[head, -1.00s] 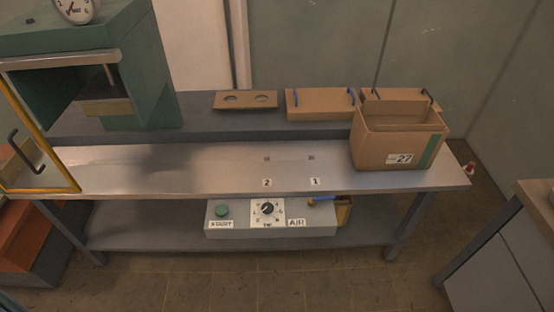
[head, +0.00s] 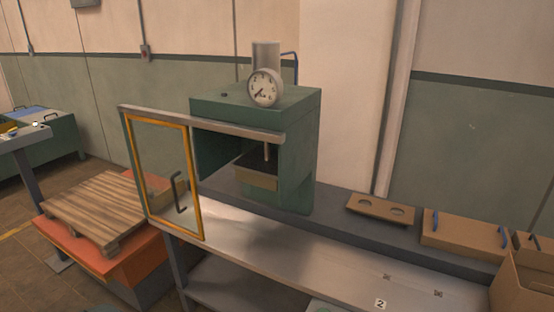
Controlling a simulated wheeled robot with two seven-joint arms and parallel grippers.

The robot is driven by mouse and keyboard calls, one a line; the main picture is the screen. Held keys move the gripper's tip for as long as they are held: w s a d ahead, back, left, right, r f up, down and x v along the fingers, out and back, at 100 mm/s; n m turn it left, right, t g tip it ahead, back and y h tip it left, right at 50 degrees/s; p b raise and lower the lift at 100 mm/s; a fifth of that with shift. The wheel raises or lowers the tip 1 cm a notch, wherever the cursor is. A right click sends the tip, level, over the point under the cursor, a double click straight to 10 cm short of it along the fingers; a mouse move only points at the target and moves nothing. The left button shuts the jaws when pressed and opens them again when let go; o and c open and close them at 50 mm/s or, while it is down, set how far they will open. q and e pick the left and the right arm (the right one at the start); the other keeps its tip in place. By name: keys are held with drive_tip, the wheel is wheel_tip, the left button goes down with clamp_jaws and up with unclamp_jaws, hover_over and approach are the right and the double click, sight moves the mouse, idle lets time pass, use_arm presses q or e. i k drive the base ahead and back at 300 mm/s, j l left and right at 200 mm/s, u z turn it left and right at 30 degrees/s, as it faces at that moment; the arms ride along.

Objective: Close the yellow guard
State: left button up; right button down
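The yellow guard (head: 198,190) is a yellow-framed clear panel with a black handle (head: 179,192). It hangs below a grey rail (head: 200,121) at the front of the green machine (head: 300,130). The guard stands at the left end of the rail, and the machine's opening to its right is uncovered. Inside the opening a rod and a brownish block (head: 256,175) show. A round dial gauge (head: 264,88) sits on top of the machine. Neither of my grippers shows in the head view.
The machine stands on a grey workbench (head: 300,250). A wooden pallet (head: 98,208) on an orange base is at the left. A board with two holes (head: 381,210) and cardboard boxes (head: 463,236) are at the right.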

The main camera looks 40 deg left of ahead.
sight(201, 237)
drive_tip(key=u, duration=2.15)
